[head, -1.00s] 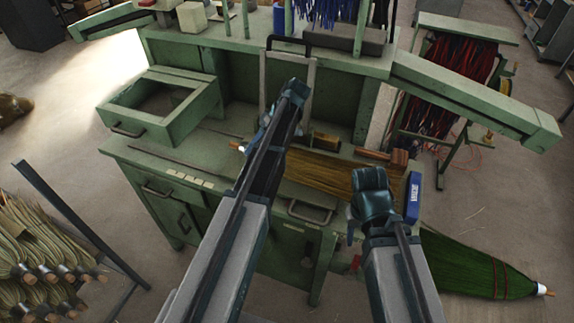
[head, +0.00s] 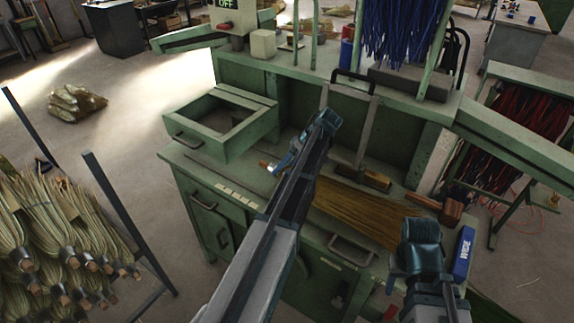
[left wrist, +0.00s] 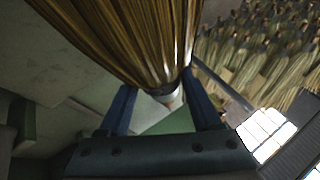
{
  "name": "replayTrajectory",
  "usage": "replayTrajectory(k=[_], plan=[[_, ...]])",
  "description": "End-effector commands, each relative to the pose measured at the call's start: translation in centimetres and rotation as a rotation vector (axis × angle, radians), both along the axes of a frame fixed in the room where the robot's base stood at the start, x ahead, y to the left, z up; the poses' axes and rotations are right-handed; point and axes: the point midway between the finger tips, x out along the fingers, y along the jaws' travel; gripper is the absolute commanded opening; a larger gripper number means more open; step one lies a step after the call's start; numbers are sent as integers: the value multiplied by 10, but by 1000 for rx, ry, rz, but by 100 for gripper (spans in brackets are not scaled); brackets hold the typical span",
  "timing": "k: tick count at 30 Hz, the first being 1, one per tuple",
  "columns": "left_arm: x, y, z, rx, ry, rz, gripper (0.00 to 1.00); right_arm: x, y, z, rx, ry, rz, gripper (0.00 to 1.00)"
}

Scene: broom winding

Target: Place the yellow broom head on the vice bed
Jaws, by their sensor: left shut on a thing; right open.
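The yellow broom head (head: 352,208) lies along the green workbench top (head: 232,178), its bristles spreading towards the right. My left gripper (head: 290,160) is over its narrow left end. In the left wrist view the broom head (left wrist: 125,38) runs between the two blue fingers (left wrist: 158,105), which are shut on it near its tied end. My right gripper (head: 418,228) is open near the bristle end at the bench's front right; whether it touches the bristles cannot be told. I cannot make out the vice bed clearly.
An open green drawer box (head: 222,122) stands at the bench's left. A wooden mallet (head: 437,207) and a blue box (head: 463,252) lie at the right. Broom bundles (head: 65,235) sit on a rack at the left. A metal frame (head: 350,118) stands behind the broom head.

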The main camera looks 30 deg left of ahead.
Motion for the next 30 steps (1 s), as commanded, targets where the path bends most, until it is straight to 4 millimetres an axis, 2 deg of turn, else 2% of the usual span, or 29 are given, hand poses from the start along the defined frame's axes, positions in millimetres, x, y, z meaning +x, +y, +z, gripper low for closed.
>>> replayTrajectory(k=[1,3,8,15,19,25,30], plan=[[18,8,-2,0,1,1,0,0,0,-2,0,0,0,50],[33,17,-4,0,1,1,0,0,0,-4,0,0,0,50],[56,33,-6,0,1,1,0,0,0,-6,0,0,0,50],[59,36,-6,-1,2,0,0,0,0,-6,0,0,0,50],[71,42,-8,-1,2,0,0,0,0,-8,0,0,0,50],[68,41,-39,-1,1,-2,0,0,0,-39,0,0,0,50],[68,41,-44,0,0,-1,0,0,0,-44,0,0,0,50]])
